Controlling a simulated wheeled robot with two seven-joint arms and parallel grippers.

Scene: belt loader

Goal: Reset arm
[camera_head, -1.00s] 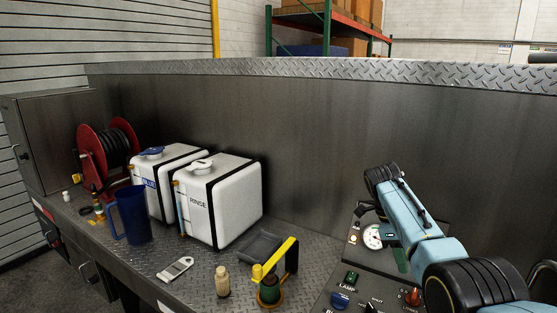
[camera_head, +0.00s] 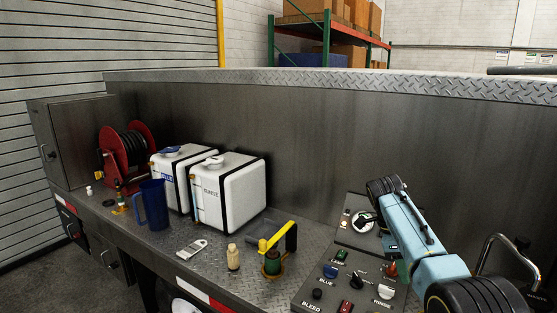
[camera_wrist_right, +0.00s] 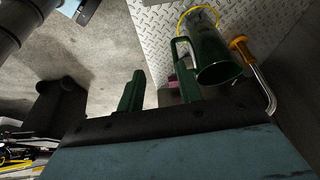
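My right arm, pale blue with black joints, comes in from the lower right over the control panel (camera_head: 352,285) in the head view. Its gripper (camera_head: 392,245) is mostly hidden behind the arm there. In the right wrist view the two green fingers of the right gripper (camera_wrist_right: 160,90) stand apart, with nothing held between them. A green jug (camera_wrist_right: 217,65) with a yellow rim is just beyond the right finger, with a curved metal pipe (camera_wrist_right: 262,88) beside it. My left gripper is not in view.
On the metal bench stand a red hose reel (camera_head: 113,153), a blue jug (camera_head: 154,204), two white tanks (camera_head: 242,195), a small tan bottle (camera_head: 233,258) and a yellow-handled device (camera_head: 272,242). A metal spout (camera_head: 497,240) rises at the right. A tall wall backs the bench.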

